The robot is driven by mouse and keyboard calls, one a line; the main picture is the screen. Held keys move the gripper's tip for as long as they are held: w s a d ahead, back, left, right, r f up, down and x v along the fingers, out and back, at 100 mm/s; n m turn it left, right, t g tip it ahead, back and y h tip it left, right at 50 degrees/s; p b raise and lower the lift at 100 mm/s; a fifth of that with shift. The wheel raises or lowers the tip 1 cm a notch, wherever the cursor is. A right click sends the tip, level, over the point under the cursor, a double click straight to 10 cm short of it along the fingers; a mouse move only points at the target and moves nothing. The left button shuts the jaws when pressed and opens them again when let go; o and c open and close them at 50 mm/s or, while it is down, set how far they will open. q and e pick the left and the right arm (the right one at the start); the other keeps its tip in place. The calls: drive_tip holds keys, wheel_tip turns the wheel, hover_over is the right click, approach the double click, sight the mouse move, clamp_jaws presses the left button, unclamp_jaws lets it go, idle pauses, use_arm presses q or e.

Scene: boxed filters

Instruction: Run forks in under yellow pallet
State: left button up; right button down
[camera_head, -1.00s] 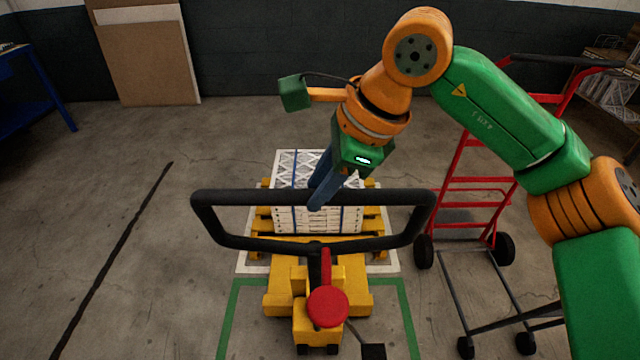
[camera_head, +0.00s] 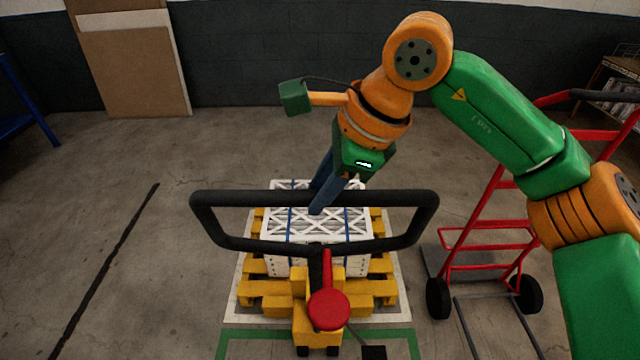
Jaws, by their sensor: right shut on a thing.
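The yellow pallet (camera_head: 262,287) lies on the floor inside a white outline and carries a strapped stack of white boxed filters (camera_head: 345,226). The yellow pallet jack (camera_head: 308,318) stands right in front of it, its body close against the pallet's near side. Its forks are hidden beneath the body and pallet. The jack's black handle loop (camera_head: 410,236) rises toward me, with a red lever and round red knob (camera_head: 328,308). My right gripper (camera_head: 322,200) is shut on the handle's top bar. My left gripper is not in view.
A red hand truck (camera_head: 490,236) stands close on the right. Green floor tape (camera_head: 235,342) and a black floor line (camera_head: 110,262) mark the floor. Brown boards (camera_head: 130,62) lean on the back wall; a blue frame (camera_head: 35,110) stands far left. The floor left of the pallet is clear.

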drive_tip(key=c, duration=0.7)
unclamp_jaws()
drive_tip(key=shift+w, duration=0.1)
drive_tip(key=shift+o, duration=0.5)
drive_tip(key=shift+w, duration=0.2)
drive_tip(key=v, duration=0.7)
drive_tip(key=shift+d, duration=0.15)
